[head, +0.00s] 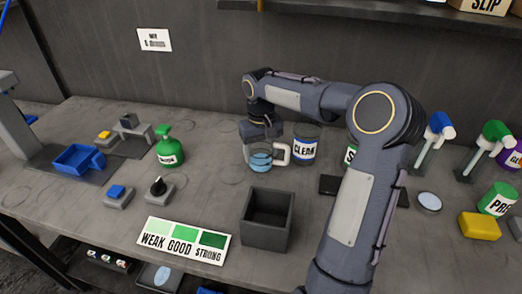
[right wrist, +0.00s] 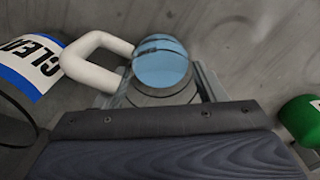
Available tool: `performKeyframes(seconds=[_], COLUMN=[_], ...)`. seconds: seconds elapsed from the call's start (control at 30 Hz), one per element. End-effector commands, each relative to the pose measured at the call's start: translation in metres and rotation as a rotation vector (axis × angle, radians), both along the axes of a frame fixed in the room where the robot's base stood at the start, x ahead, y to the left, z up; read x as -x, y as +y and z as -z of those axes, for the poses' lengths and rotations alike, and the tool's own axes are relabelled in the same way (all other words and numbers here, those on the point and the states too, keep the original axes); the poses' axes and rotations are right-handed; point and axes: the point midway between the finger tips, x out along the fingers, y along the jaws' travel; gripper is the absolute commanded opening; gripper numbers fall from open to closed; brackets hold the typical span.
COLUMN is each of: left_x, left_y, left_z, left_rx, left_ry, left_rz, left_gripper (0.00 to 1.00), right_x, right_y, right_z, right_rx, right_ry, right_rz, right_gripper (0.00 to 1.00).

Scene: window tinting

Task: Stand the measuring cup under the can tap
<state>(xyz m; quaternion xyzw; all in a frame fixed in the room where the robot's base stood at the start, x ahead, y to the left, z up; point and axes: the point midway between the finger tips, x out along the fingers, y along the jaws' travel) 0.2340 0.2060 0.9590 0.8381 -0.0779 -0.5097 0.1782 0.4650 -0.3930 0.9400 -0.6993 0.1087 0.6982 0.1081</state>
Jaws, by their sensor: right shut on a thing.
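The measuring cup (head: 261,160) is a clear cup with a white loop handle and blue content, near the middle of the table. It also shows in the right wrist view (right wrist: 162,66), with its handle to the left. My right gripper (head: 262,142) comes down over it from above and is shut on it. I cannot tell whether the cup's base touches the table. A grey upright stand (head: 12,125) is at the left edge, partly cut off; I cannot surely make out the can tap. My left gripper is out of view.
A CLEAN-labelled container (head: 305,147) stands right beside the cup. A dark open box (head: 268,218) and a WEAK-GOOD-STRONG card (head: 183,240) lie in front.

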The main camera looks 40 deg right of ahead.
Motion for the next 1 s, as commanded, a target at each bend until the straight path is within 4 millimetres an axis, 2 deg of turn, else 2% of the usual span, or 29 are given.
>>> performKeyframes(seconds=[0.07,0.1,0.23,0.47,0.6,1.0], left_x=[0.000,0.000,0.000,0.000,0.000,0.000], left_y=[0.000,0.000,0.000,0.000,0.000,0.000], left_z=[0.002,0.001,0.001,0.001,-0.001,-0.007], left_rx=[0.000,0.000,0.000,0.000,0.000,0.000], left_ry=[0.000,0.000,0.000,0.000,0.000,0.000], left_rz=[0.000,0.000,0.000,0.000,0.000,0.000], left_gripper=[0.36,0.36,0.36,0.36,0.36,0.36], right_x=[0.000,0.000,0.000,0.000,0.000,-0.001], right_y=[0.000,0.000,0.000,0.000,0.000,0.000], right_z=[0.003,0.002,0.002,0.002,-0.006,-0.067], right_rx=[0.000,0.000,0.000,0.000,0.000,0.000], right_ry=[0.000,0.000,0.000,0.001,-0.001,-0.001], right_rz=[-0.001,-0.001,-0.001,0.000,0.000,-0.001], right_gripper=[0.41,0.69,0.86,0.86,0.86,0.86])
